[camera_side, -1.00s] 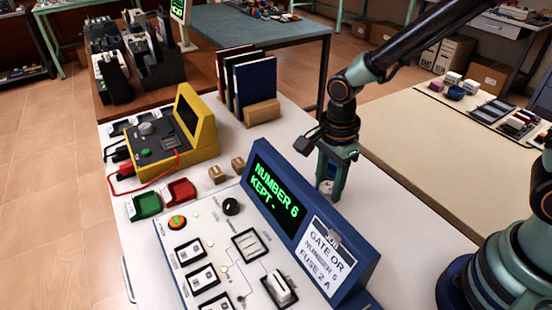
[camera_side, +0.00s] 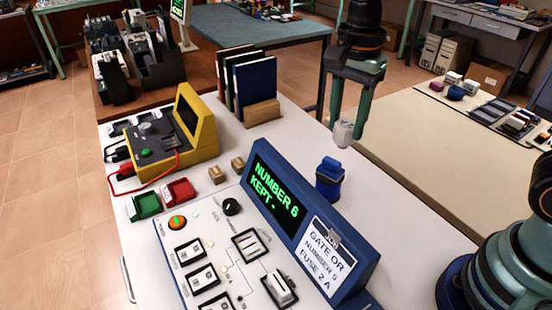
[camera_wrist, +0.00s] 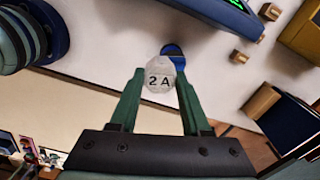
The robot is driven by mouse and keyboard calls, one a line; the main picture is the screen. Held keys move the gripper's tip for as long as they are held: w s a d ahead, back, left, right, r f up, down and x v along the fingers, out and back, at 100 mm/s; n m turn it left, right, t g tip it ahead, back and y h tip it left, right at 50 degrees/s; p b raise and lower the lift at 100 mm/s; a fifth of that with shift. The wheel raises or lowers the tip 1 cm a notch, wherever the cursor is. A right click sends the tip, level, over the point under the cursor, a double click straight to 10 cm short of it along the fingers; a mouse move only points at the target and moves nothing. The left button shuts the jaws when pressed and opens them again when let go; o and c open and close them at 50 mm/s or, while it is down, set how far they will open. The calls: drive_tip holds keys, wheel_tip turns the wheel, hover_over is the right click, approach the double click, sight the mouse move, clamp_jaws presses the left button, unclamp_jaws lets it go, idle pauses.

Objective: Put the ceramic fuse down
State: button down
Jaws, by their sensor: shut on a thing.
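The ceramic fuse (camera_side: 343,133) is a small whitish piece. In the wrist view its round face (camera_wrist: 159,75) reads "2 A". My gripper (camera_side: 349,122) is shut on it and points down, holding it in the air above the back right edge of the white table (camera_side: 390,215). The fingertips (camera_wrist: 160,71) are on either side of the fuse in the wrist view. In the wrist view the fuse partly covers this blue object (camera_wrist: 173,50).
A blue console (camera_side: 355,262) with a green display reading "NUMBER 6 KEPT" stands in front. A yellow tester (camera_side: 203,130), a green tray (camera_side: 145,205), a red tray (camera_side: 180,190) and upright binders (camera_side: 255,85) are to the left. White table is bare around the blue object.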

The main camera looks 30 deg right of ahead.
drive_tip(key=d+f+n, duration=0.4)
drive_tip(key=d+n, duration=0.6)
drive_tip(key=n, duration=0.5)
drive_tip(key=a+r, duration=0.1)
drive_tip(key=a, duration=0.3)
drive_tip(key=a+r, duration=0.2)
drive_tip(key=a, duration=0.1)
drive_tip(key=a+r, duration=0.1)
drive_tip(key=a, duration=0.3)
drive_tip(key=shift+s+a+r, duration=0.2)
drive_tip(key=shift+a+r, duration=0.15)
wheel_tip(320, 180, down, 15)
drive_tip(key=shift+a+f, duration=0.1)
drive_tip(key=shift+a, duration=0.05)
drive_tip(key=shift+f, duration=2.25)
drive_tip(key=shift+f, duration=0.1)
drive_tip(key=shift+c, duration=1.8)
unclamp_jaws()
